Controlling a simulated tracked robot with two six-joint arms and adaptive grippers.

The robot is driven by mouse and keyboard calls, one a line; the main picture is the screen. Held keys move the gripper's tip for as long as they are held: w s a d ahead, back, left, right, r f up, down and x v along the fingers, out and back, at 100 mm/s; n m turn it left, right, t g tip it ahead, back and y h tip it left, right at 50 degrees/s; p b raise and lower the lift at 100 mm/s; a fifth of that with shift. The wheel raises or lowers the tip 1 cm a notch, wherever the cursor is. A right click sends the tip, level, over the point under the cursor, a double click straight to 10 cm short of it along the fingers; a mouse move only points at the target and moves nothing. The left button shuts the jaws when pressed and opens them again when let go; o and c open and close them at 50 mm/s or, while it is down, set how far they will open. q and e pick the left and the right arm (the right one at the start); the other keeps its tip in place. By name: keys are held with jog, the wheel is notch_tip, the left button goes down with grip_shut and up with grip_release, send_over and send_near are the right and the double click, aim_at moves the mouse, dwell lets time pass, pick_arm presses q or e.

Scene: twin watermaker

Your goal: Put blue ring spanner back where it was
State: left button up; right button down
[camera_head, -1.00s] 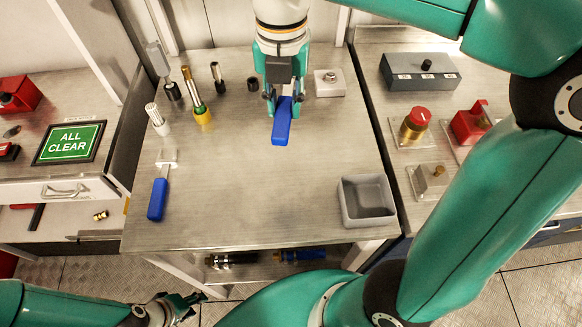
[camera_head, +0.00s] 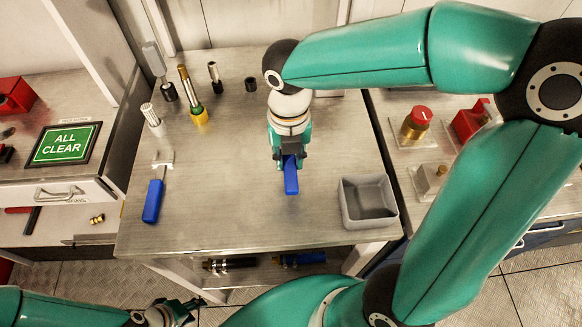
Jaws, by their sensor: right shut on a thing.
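My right gripper (camera_head: 288,158) is over the middle of the metal table, pointing down. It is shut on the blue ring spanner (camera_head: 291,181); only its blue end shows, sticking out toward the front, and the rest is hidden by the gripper. Whether the spanner touches the table I cannot tell. My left gripper (camera_head: 188,309) is low at the bottom left, in front of the table and away from the spanner. It is small and dark there, and I cannot tell whether its fingers are apart.
A blue-handled tool (camera_head: 153,201) lies at the table's left. Several upright tools, one with a yellow base (camera_head: 198,115), stand at the back left. A grey open bin (camera_head: 367,202) sits at the front right. The front middle of the table (camera_head: 240,225) is clear.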

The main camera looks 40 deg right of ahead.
aim_at(289, 161)
jog(key=shift+f, duration=2.2)
jog(key=shift+f+b, duration=0.15)
jog(key=shift+b, duration=0.15)
jog(key=c, duration=0.9)
grip_release()
jog(key=shift+c, duration=0.2)
notch_tip(289, 161, up, 12)
jog(key=shift+r+p, duration=0.2)
jog(key=shift+p, duration=0.4)
